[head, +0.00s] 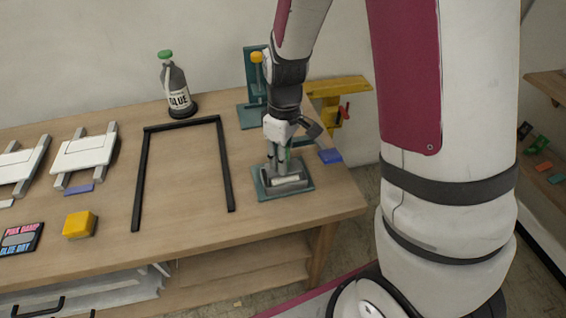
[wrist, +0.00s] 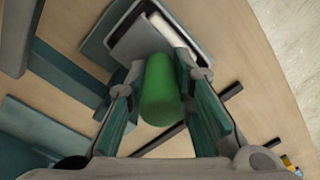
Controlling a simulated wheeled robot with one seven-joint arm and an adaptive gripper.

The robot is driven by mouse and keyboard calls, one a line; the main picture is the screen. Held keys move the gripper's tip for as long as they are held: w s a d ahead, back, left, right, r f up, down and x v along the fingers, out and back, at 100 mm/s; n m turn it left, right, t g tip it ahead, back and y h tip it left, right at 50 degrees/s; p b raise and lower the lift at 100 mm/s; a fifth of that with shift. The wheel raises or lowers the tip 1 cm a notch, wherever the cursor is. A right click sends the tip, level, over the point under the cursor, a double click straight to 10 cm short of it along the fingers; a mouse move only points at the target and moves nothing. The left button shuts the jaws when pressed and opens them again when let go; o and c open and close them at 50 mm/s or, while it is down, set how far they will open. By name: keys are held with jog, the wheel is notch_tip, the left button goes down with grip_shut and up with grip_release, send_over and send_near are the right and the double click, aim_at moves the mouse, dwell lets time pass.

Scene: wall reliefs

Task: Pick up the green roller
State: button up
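The green roller (wrist: 162,92) is a short green cylinder, lengthwise between the two fingers of my gripper (wrist: 164,72) in the wrist view. The fingertips press close on both its sides with no clear gap. In the head view my gripper (head: 279,165) points down over a grey tray on a teal base (head: 266,194) near the table's right end, and only a sliver of green (head: 288,156) shows between the fingers. The tray (wrist: 122,48) holds a pale piece. I cannot tell whether the roller's far end touches the tray.
A teal stand (head: 252,75) and a yellow clamp-like fixture (head: 338,88) stand behind my gripper. A blue block (head: 330,156) lies right of it. A black frame (head: 140,180), a glue bottle (head: 177,90) and a yellow block (head: 79,224) are to the left.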

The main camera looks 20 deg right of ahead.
grip_shut()
jog(key=shift+r, duration=0.55)
notch_tip(320, 180, up, 2)
jog(key=shift+r, duration=0.1)
jog(key=shift+s+r, duration=0.2)
jog(key=shift+s, duration=0.4)
jog(key=s+r+p, duration=0.1)
jog(key=s+p, duration=0.6)
jog(key=s, duration=0.8)
jog(key=shift+r+p, duration=0.25)
jog(key=shift+p, duration=0.05)
